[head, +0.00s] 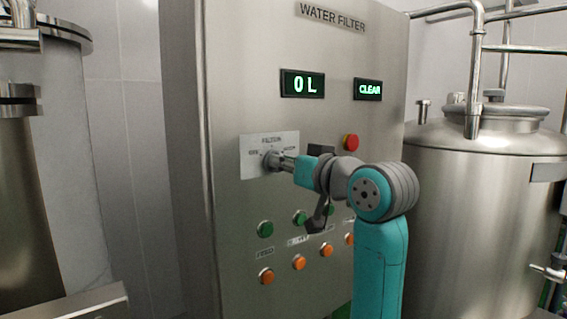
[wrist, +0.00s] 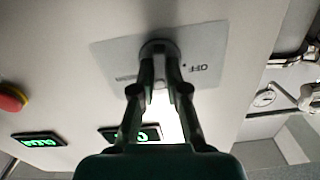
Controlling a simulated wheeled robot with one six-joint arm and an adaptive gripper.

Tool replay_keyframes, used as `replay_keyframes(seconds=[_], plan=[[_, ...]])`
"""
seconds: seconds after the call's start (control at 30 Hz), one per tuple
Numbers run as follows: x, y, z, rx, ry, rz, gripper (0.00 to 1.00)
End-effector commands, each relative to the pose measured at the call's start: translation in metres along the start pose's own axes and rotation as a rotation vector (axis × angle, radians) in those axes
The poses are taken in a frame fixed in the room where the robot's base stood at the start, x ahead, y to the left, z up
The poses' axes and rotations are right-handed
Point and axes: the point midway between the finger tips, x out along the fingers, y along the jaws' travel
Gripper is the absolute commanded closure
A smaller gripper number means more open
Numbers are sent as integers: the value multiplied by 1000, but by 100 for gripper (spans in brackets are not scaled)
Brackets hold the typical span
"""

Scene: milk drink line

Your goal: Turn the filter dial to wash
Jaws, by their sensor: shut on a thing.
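The filter dial (head: 269,161) sits on a pale label plate (head: 252,142) on the steel WATER FILTER cabinet (head: 228,215). My gripper (head: 275,162) reaches it from the right and is shut on it. In the wrist view the two fingers of my gripper (wrist: 159,75) close on the round dark dial (wrist: 158,47). The plate (wrist: 118,58) reads OFF beside the dial; its other words are too small or covered. Which mark the dial points at cannot be told.
A red button (head: 351,142) is right of the dial, close above my arm. Green buttons (head: 265,229) and orange buttons (head: 267,276) sit below, some partly behind my arm. A steel tank (head: 480,200) stands to the right, another vessel (head: 40,170) to the left.

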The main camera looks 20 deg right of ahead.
Motion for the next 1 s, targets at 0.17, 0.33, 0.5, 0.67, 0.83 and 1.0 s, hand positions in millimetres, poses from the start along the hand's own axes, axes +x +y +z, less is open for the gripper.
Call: replay_keyframes(seconds=[0.17,0.33,0.5,0.67,0.83,1.0], plan=[[0,1,0,146,-1,0,100],[0,2,1,307,-1,0,100],[0,2,1,468,-1,0,100],[0,3,1,610,-1,1,100],[0,3,2,738,-2,1,100],[0,3,2,834,-2,1,100]])
